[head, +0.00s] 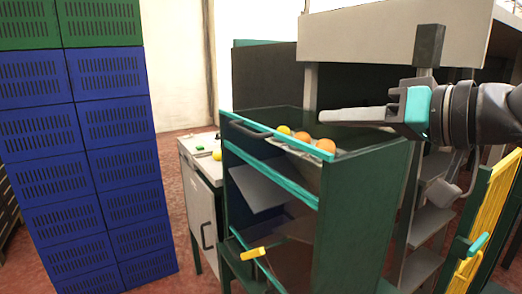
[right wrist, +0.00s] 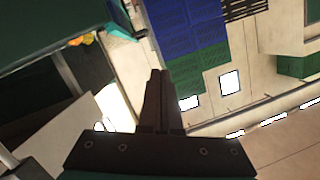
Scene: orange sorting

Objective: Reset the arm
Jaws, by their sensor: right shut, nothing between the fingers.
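My right gripper (head: 325,115) reaches in from the right in the head view, above the top of a dark green sorting stand (head: 362,190). Its fingers are together with nothing between them; in the right wrist view the shut fingers (right wrist: 158,95) point up toward the blue crates. Several oranges (head: 325,145) lie on the top tray of the stand, just below and left of my right gripper, not touching it. A yellow fruit (head: 283,130) lies beside them. My left gripper is not in view.
Tall stacks of blue crates (head: 110,130) with green crates (head: 100,22) on top stand at the left. A white cabinet (head: 203,205) stands behind the stand. A grey overhead box (head: 400,35) hangs close above my right arm. A yellow slatted crate (head: 490,215) is at the right.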

